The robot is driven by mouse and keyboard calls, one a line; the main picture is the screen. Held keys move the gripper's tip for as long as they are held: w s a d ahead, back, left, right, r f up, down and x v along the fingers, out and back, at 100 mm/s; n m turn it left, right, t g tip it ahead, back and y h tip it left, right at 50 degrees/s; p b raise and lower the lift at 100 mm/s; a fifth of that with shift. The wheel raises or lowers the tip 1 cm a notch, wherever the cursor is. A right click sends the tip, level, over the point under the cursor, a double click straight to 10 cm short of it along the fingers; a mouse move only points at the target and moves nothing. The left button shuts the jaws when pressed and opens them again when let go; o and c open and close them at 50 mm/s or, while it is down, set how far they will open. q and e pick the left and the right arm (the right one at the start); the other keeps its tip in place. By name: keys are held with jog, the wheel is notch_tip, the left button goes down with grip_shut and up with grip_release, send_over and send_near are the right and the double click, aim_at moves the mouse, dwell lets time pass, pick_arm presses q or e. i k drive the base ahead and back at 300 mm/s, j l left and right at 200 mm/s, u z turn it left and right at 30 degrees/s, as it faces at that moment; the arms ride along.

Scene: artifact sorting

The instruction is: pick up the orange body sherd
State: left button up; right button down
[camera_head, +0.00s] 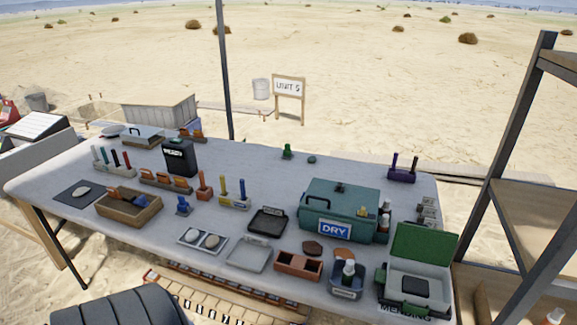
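A flat, rounded orange piece (344,253), which looks like the orange body sherd, lies on the table (150,220) just in front of the teal box marked DRY (318,205). A darker brown piece (312,248) lies just left of it, apart from it. A bottle in a small tray (346,291) stands in front of the orange piece. Neither of my grippers shows in the head view.
A reddish divided box (298,264) sits front left of the orange piece. An open green case (417,270) stands to its right. A grey tray (248,254) and a black tray (268,220) lie further left. A shelf (530,210) rises at the right.

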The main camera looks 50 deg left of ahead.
aim_at(344, 254)
jog(key=u, duration=1.35)
